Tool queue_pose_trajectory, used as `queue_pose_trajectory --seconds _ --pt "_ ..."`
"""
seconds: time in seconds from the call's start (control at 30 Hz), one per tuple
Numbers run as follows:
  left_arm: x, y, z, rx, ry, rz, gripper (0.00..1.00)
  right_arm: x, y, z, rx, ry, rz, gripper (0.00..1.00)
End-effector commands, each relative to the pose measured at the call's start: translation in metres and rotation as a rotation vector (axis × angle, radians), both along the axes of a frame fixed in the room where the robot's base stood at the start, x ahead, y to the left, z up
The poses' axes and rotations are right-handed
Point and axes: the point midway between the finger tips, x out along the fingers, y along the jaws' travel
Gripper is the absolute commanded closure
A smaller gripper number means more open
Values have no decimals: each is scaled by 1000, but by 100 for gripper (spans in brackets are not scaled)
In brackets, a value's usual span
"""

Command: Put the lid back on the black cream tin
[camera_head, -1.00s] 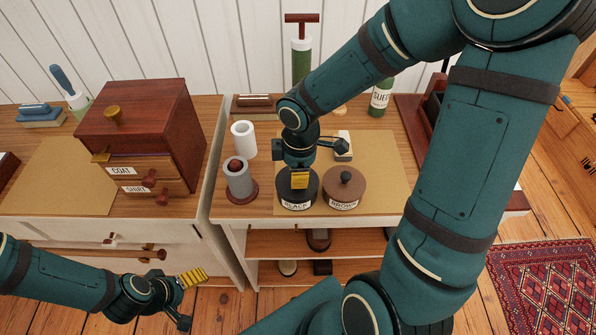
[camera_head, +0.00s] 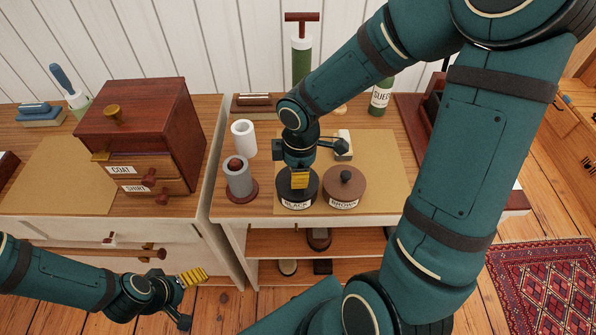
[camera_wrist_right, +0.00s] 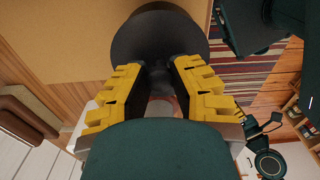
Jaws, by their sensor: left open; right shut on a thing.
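The black cream tin (camera_head: 297,204), labelled BLACK, stands at the front of the right-hand cabinet top. My right gripper (camera_head: 299,180) points down over it, its yellow fingers shut on the dark round lid (camera_head: 310,184) at its middle. The lid is at the tin's top; whether it is fully seated I cannot tell. My left gripper (camera_head: 190,297) is open and empty, low at the left in front of the left cabinet.
A brown tin (camera_head: 344,190) with a knobbed lid stands just right of the black one. A grey cylinder (camera_head: 238,180) on a red base and a white cup (camera_head: 243,140) stand to the left. A small drawer chest (camera_head: 140,130) is on the left cabinet.

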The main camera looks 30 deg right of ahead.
Motion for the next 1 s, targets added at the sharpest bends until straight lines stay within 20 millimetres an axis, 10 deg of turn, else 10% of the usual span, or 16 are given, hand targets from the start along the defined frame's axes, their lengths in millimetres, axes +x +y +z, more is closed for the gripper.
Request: queue_pose_trajectory --seconds 0.27,0.3,0.37,0.6,0.7,1.0 --pt "0 0 0 0 0 0 18 0 0 0 0 0 0 100" --pt "0 0 0 0 0 0 18 0 0 0 0 0 0 73" --pt "0 0 0 0 0 0 18 0 0 0 0 0 0 52" --pt "0 0 0 0 0 0 18 0 0 0 0 0 0 50" --pt "0 0 0 0 0 0 18 0 0 0 0 0 0 16" --pt "0 0 1 0 1 0 18 0 0 0 0 0 0 16"
